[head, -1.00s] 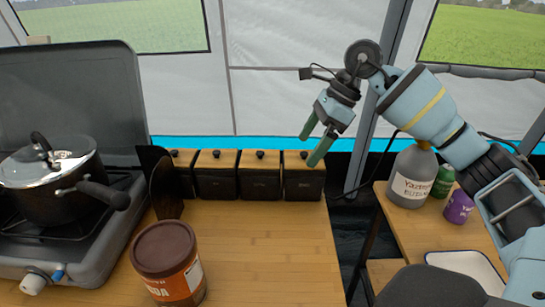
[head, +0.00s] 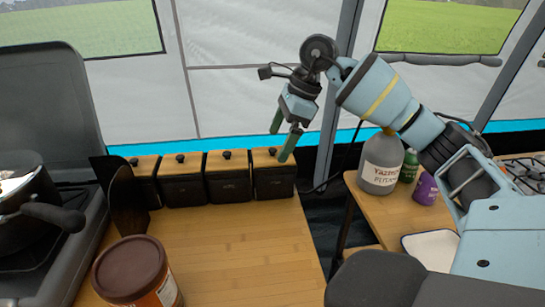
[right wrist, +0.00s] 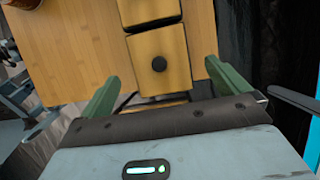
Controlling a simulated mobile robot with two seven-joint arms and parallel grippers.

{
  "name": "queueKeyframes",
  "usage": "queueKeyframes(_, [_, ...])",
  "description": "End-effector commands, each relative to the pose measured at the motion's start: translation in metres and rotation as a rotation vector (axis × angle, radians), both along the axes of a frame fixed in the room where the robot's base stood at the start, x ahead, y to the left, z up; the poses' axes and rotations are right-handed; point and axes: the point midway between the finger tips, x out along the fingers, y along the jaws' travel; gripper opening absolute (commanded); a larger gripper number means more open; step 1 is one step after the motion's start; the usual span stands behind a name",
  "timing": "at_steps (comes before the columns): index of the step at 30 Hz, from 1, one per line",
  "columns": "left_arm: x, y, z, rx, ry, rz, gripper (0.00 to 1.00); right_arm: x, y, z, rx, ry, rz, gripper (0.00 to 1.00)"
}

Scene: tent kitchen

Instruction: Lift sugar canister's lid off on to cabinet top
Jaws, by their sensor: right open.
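A row of black canisters with wooden lids and black knobs stands at the counter's back edge in the head view. Their front lettering is too small to read, so I cannot tell which is sugar. The rightmost canister (head: 273,184) has its lid (head: 264,157) on. My right gripper (head: 278,146) is open and empty, pointing down near this end of the row, one finger overlapping that lid in the picture. In the right wrist view, a knobbed lid (right wrist: 175,48) shows between and beyond the open fingers; part of another wooden surface below is hidden by the gripper. My left gripper is out of view.
The wooden counter (head: 230,245) is clear in front of the canisters. A brown-lidded jar (head: 135,270) stands at its front left, near a stove with a pot (head: 20,205). A side table holds a grey bottle (head: 381,165), smaller containers and a white tray (head: 432,246).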

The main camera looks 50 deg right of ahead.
Motion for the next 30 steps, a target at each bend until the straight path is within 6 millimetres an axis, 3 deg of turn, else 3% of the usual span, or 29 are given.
queueKeyframes(3, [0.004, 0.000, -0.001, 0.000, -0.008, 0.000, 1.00, 0.001, 0.004, -0.020, -0.001, 0.006, 0.001, 1.00])
queueKeyframes(7, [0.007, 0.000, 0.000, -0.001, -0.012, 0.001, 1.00, 0.005, 0.009, -0.032, 0.000, 0.003, 0.001, 1.00])
queueKeyframes(17, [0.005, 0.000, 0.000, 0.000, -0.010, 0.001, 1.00, 0.007, 0.010, -0.037, 0.001, 0.001, 0.000, 0.99])
queueKeyframes(26, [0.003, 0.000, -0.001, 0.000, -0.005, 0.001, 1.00, 0.007, 0.010, -0.036, 0.001, 0.001, 0.000, 0.59])
queueKeyframes(30, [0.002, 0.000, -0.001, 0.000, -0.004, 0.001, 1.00, 0.007, 0.010, -0.036, 0.001, 0.001, 0.000, 0.56])
